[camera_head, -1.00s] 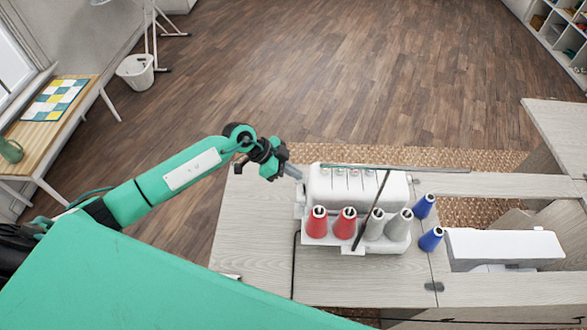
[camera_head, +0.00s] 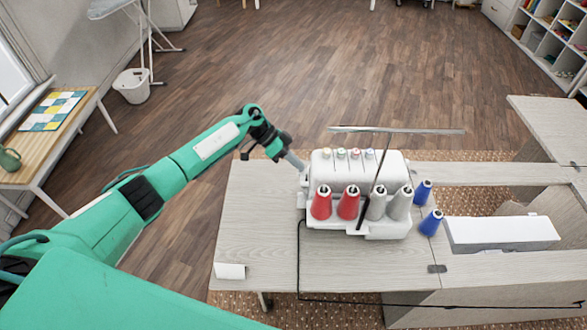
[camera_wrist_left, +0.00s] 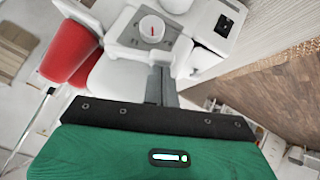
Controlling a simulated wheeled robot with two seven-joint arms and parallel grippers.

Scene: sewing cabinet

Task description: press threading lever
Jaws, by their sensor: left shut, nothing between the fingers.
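The white serger (camera_head: 355,165) stands on the cabinet top with red and grey thread cones on its near side. My left gripper (camera_head: 298,164) is shut and empty, with its tips at the left end of the serger. In the left wrist view the shut fingers (camera_wrist_left: 163,85) lie in front of the serger's side, beside a grey panel (camera_wrist_left: 128,32). A round white dial (camera_wrist_left: 152,29) with a red mark sits on the panel. A black recess (camera_wrist_left: 223,25) with a small white part is to its right. I cannot tell which part is the threading lever, or whether the fingers touch anything.
Red cones (camera_head: 348,203) stand close to the gripper side; one shows large in the left wrist view (camera_wrist_left: 68,52). Blue spools (camera_head: 431,222) stand right of the serger. A thin thread stand (camera_head: 380,160) rises above it.

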